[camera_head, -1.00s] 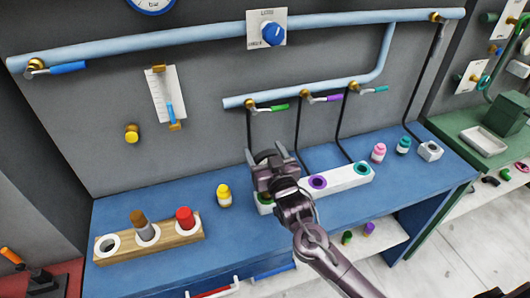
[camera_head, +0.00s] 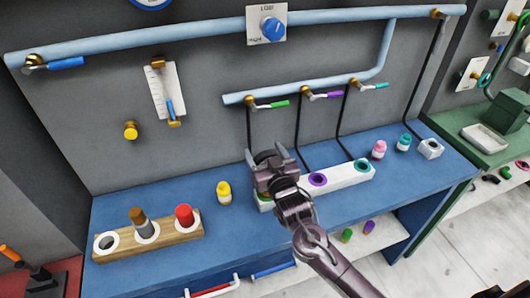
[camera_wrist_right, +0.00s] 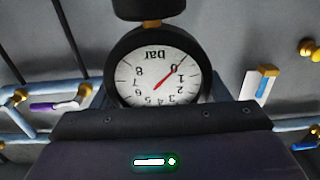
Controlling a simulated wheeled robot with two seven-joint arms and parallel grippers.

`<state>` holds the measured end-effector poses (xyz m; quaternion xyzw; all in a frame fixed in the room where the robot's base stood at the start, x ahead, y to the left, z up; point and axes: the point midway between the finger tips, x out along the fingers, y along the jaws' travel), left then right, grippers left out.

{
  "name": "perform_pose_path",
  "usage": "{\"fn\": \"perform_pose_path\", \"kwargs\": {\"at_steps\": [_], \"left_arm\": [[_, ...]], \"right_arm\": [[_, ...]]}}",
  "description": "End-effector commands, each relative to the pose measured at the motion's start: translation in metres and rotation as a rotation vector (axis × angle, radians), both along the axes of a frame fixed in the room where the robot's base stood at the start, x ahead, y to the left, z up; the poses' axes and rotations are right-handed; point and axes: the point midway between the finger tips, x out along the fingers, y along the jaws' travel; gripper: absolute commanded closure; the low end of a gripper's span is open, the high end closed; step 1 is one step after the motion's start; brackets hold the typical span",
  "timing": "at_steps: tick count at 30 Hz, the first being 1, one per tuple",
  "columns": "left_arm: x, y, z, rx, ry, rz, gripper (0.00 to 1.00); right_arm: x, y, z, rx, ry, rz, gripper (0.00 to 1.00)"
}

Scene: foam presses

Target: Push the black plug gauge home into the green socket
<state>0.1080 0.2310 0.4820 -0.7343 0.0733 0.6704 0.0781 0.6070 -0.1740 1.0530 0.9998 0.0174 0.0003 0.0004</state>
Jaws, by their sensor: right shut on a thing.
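My right gripper (camera_head: 267,160) stands over the left end of the white socket block (camera_head: 335,180) in the head view. It is shut on the black plug gauge (camera_head: 263,156), which is mostly hidden by the jaws there. In the right wrist view the black plug gauge (camera_wrist_right: 117,62) shows a round white dial, upside down, with a red needle and a dark rim. The green socket (camera_head: 264,198) is at the left end of the block, almost covered by my gripper. Whether the gauge touches the socket is hidden. My left gripper is not in view.
The block also has a purple socket (camera_head: 317,179) and a teal socket (camera_head: 361,165). A yellow bottle (camera_head: 224,193) stands left of my gripper. A wooden rack (camera_head: 170,247) with plugs is farther left. Pipes with valves (camera_head: 235,100) run along the wall behind.

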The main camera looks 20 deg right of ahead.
Motion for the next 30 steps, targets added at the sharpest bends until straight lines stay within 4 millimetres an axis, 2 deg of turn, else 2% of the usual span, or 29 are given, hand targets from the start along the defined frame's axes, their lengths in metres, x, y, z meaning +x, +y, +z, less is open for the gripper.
{"fn": "perform_pose_path", "kwargs": {"at_steps": [30], "left_arm": [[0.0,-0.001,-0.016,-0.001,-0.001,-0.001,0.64]], "right_arm": [[0.0,0.0,-0.025,0.001,-0.003,0.0,0.82]]}}
